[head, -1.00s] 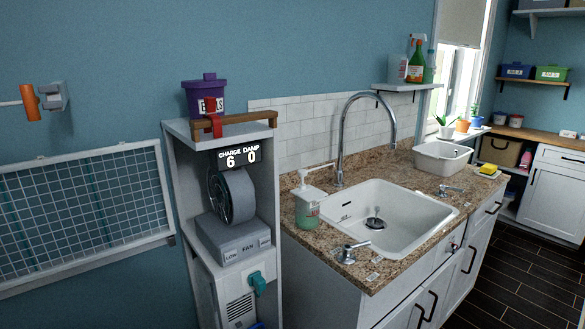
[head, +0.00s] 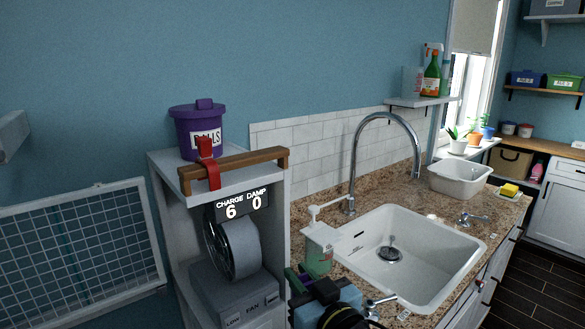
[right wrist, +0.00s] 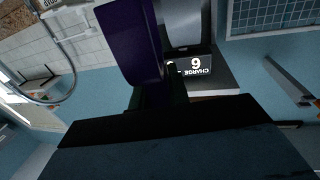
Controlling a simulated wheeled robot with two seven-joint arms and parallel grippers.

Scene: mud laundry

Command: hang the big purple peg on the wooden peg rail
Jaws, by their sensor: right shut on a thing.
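The wooden peg rail (head: 235,170) is a brown bar along the front of the white cabinet's top. My right gripper (head: 312,285) is low in the head view, right of the cabinet and below the rail, in front of the soap bottle. In the right wrist view, the big purple peg (right wrist: 130,40) stands out from the dark jaws of my right gripper (right wrist: 155,100), which is shut on it. My left gripper is not in view.
A purple lidded tub (head: 198,132) stands on the cabinet top behind the rail. A fan (head: 232,245) and a display sit inside the cabinet. The soap bottle (head: 319,250), tall tap (head: 352,160) and sink (head: 410,245) are to the right. A wire rack (head: 80,245) is at left.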

